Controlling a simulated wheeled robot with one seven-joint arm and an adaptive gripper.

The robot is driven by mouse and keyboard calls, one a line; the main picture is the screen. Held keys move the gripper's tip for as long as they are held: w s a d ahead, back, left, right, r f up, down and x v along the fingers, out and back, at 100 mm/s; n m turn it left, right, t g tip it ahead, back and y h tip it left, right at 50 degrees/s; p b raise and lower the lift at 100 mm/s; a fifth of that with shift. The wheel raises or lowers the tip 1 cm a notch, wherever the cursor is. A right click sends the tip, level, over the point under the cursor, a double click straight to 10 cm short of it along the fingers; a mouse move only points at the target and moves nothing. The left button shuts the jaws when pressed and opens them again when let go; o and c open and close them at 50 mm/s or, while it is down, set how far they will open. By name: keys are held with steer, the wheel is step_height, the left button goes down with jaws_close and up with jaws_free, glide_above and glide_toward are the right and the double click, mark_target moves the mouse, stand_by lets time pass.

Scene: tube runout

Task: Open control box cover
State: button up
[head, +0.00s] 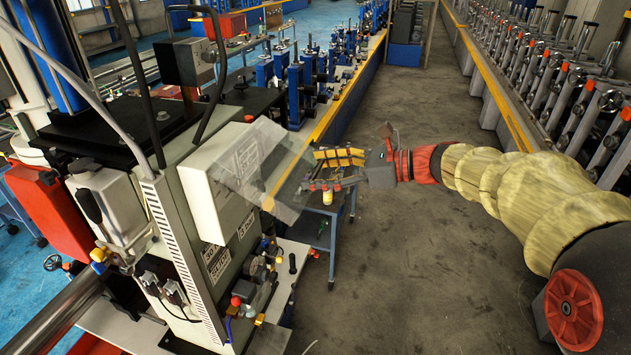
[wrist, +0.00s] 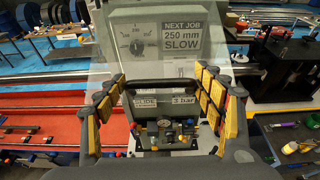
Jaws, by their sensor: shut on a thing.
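The light grey control box (head: 215,185) is on the left of the head view. Its clear cover (head: 250,165) stands out from the box face at a slant, with its free edge toward my gripper (head: 314,172). In the wrist view the cover's black handle (wrist: 160,84) runs across between my gripper's yellow-padded fingers (wrist: 160,98). The fingers are well apart and shut on the handle by its two ends. Behind the clear panel I see a dial (wrist: 138,40) and a label (wrist: 180,40) reading "NEXT JOB 250 mm SLOW".
Below the box are a gauge and valves (head: 258,275) with coloured knobs. A small blue cart (head: 325,225) with bottles stands behind my gripper. Bare floor (head: 405,270) lies to the right of the machine. A row of roller stands (head: 560,85) lines the far right.

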steer(key=r+h, duration=0.1)
steer(key=r, duration=0.1)
steer(key=r+g+h, duration=0.1)
steer(key=r, duration=0.2)
steer(key=a+r+h, duration=0.1)
steer(key=r+h, duration=0.1)
steer(key=shift+w+r+g, duration=0.1)
steer(key=shift+r+g, duration=0.2)
steer(key=shift+r, duration=0.05)
steer(key=shift+a+r+g+h, duration=0.2)
steer(key=shift+r+g+h, duration=0.1)
steer(key=shift+r+h, duration=0.5)
steer(key=o, duration=1.2)
steer(key=shift+o, duration=0.9)
steer(key=shift+w+a+r, duration=0.1)
steer(key=shift+a, duration=0.15)
steer(key=v, duration=1.2)
steer(key=shift+d, duration=0.15)
